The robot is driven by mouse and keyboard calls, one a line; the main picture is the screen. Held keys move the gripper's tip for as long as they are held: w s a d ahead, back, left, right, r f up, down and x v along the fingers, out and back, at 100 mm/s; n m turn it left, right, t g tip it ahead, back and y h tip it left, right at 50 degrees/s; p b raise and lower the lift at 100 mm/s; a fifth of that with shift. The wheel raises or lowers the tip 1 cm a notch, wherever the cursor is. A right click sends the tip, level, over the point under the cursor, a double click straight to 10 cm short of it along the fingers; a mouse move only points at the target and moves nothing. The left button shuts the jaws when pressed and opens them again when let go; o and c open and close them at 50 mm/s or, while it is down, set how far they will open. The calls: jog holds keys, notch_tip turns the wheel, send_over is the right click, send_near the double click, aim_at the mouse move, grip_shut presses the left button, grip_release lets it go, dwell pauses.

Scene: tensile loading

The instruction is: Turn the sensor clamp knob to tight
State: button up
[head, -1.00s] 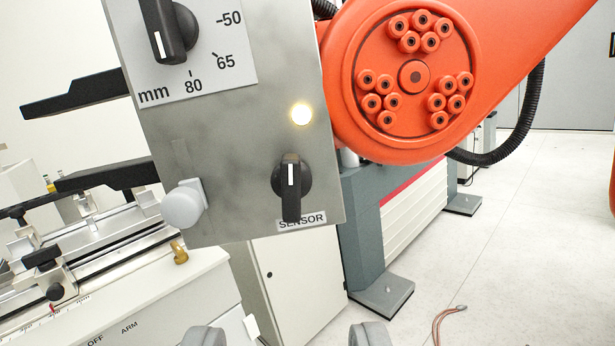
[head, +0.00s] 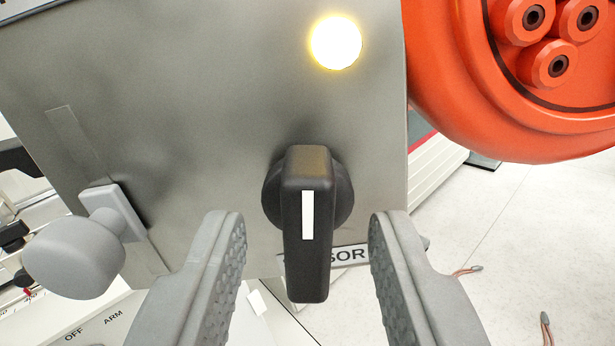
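The sensor clamp knob (head: 308,262) is a black bar-shaped handle with a white stripe, on a grey metal panel (head: 200,90). Its handle points straight down. The SENSOR label (head: 350,256) sits just below it, partly hidden by the knob. My gripper (head: 307,235) is open, with one grey padded finger on each side of the knob's handle. Gaps show between both fingers and the handle, so neither appears to touch it.
A lit yellow-white lamp (head: 336,43) is above the knob. A light grey round knob (head: 75,255) sticks out at the panel's lower left. A large orange arm with round bolts (head: 500,100) is at the upper right. Pale floor lies beyond at the lower right.

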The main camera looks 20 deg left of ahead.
jog(key=shift+w+a, duration=0.15)
jog(key=shift+w, duration=0.5)
grip_shut()
jog(key=shift+m, duration=0.3)
jog(key=m, duration=0.9)
jog(key=shift+d+f+m, duration=0.1)
jog(key=shift+d+m, duration=0.1)
jog(key=shift+m, duration=0.2)
jog(key=m, duration=0.5)
jog(key=shift+f+m, duration=0.15)
jog(key=shift+m, duration=0.15)
jog(key=m, duration=0.4)
jog(key=shift+f+m, duration=0.15)
jog(key=shift+m, duration=0.25)
